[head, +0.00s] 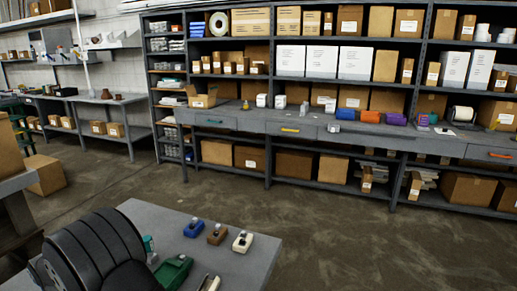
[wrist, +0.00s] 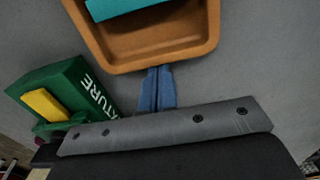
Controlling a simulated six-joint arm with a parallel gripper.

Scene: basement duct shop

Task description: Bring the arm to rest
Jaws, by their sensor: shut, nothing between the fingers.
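My gripper (wrist: 157,90) shows in the wrist view, with its two blue fingers together and nothing between them. The fingertips are at the near edge of an orange-brown tray (wrist: 150,62); I cannot tell whether they touch it. A teal thing (wrist: 125,8) lies in the tray, cut off by the picture's top edge. I cannot make out my gripper in the head view, where a large black ribbed form covers the table's left part.
A green object (wrist: 65,92) with white lettering and a yellow piece is left of the fingers. In the head view, blue (head: 194,228), brown (head: 217,234) and white (head: 242,241) dispenser-like things stand on the grey table (head: 160,215), near a green one (head: 173,272). Loaded shelves (head: 340,133) line the back.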

